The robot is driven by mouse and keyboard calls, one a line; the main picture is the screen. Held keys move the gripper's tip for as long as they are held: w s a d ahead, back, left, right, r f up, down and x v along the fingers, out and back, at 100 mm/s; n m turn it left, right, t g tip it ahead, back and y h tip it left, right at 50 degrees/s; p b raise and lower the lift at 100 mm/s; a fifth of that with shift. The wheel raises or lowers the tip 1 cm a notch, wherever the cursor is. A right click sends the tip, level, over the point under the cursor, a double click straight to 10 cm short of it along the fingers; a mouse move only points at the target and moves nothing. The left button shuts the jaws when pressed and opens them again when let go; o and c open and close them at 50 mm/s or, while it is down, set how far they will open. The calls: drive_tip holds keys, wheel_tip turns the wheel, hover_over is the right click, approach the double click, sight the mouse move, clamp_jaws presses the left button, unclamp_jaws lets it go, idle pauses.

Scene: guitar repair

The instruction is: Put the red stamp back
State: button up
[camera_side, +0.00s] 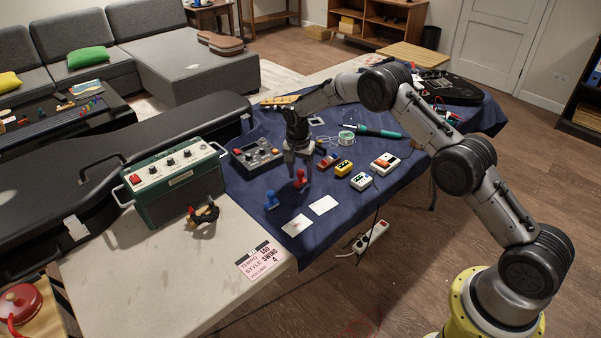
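The red stamp (300,179) stands upright on the dark blue cloth (240,203). My gripper (299,166) points down just above and behind it in the side view. Its two fingers look apart, with a gap between them, and I see nothing held there. Whether the fingertips reach around the stamp's handle is too small to tell. A blue stamp (271,200) stands to the left and nearer. Two white cards lie on the cloth in front of the stamps, a left one (296,225) with a faint mark and a blank right one (323,205).
A grey control box (257,158) stands left of my gripper. Small pedals, yellow (343,168), white (361,181) and white-red (385,163), lie to the right. A green amplifier (172,180) stands on the bare tabletop at left. The cloth around the cards is clear.

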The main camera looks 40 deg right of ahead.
sight(299, 185)
drive_tip(key=s+a+r+n, duration=0.1)
drive_tip(key=s+r, duration=0.2)
drive_tip(key=r, duration=0.5)
drive_tip(key=s+a+r+n+t, duration=0.1)
drive_tip(key=s+r, duration=0.1)
drive_tip(key=r, duration=0.6)
drive_tip(key=s+a+r+n, duration=0.1)
drive_tip(key=s+r, duration=0.2)
drive_tip(key=r, duration=0.5)
drive_tip(key=s+a+r+n+t, duration=0.1)
drive_tip(key=s+r+n, duration=0.1)
drive_tip(key=s+r, duration=0.35)
drive_tip(key=s+r+n+t, duration=0.1)
drive_tip(key=s+r+n, duration=0.15)
drive_tip(key=s, duration=0.55)
drive_tip(key=s+a+f+n+t, duration=0.1)
drive_tip(key=s+n, duration=0.1)
drive_tip(key=s, duration=0.8)
drive_tip(key=s+a+f+n+t+y, duration=0.1)
drive_tip(key=s+n, duration=0.2)
drive_tip(key=s, duration=0.8)
drive_tip(key=shift+s+f, duration=0.2)
drive_tip(key=shift+f, duration=0.2)
